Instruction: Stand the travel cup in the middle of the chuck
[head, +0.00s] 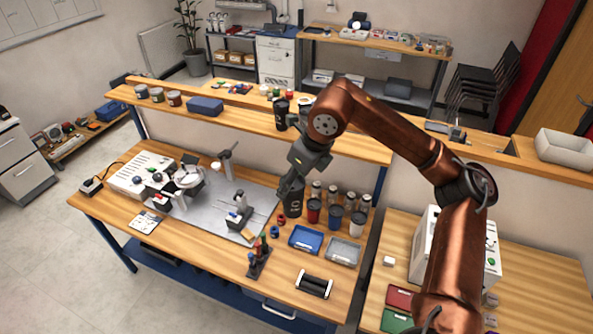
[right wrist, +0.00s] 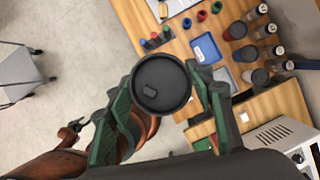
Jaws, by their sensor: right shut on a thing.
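The travel cup is black with a dark lid; its side (head: 293,203) shows below my right gripper (head: 289,184) in the head view. In the right wrist view its round lid (right wrist: 160,84) sits between the two fingers of my right gripper (right wrist: 163,98), which is shut on it. The cup looks upright, beside the other cups; I cannot tell its height above the bench. A pale round part (head: 188,179) on the marking machine at the left of the bench may be the chuck, but it is small and unclear. My left gripper is not in view.
Red, blue and white cups (head: 335,217) stand right of the held cup, with several tumblers behind. A blue tray (head: 306,240), a grey tray (head: 342,251) and a marker rack (head: 259,258) lie in front. A grey plate (head: 205,215) has a small fixture (head: 239,213) on it.

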